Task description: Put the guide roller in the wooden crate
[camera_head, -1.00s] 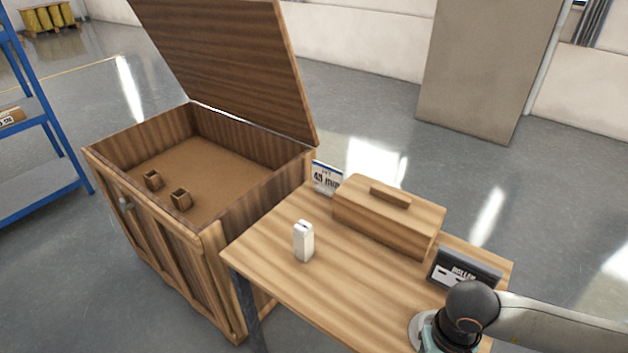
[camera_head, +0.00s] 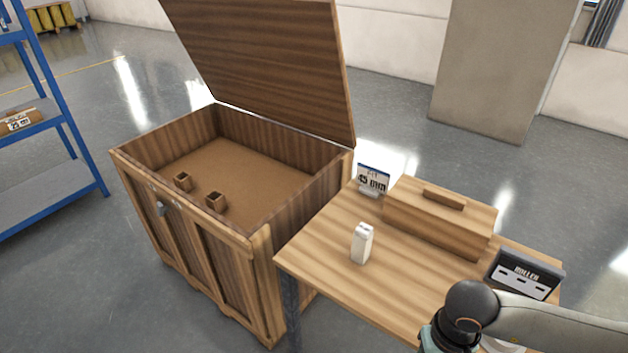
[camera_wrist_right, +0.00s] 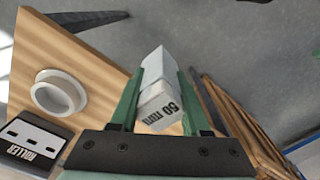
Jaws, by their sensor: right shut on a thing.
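The wooden crate (camera_head: 223,263) stands open at the left of the table, its lid (camera_head: 265,60) raised at the back. Two small square wooden sockets (camera_head: 183,182) show on its floor. My left gripper is in neither view.
The table (camera_head: 385,290) adjoins the crate. On it are a white upright block (camera_head: 362,243), a wooden box with a handle (camera_head: 435,225), a small sign (camera_head: 373,180) and a dark ROLLER sign (camera_head: 525,272). A white ring (camera_wrist_right: 60,93) lies near the ROLLER sign. Blue shelving (camera_head: 50,130) stands left.

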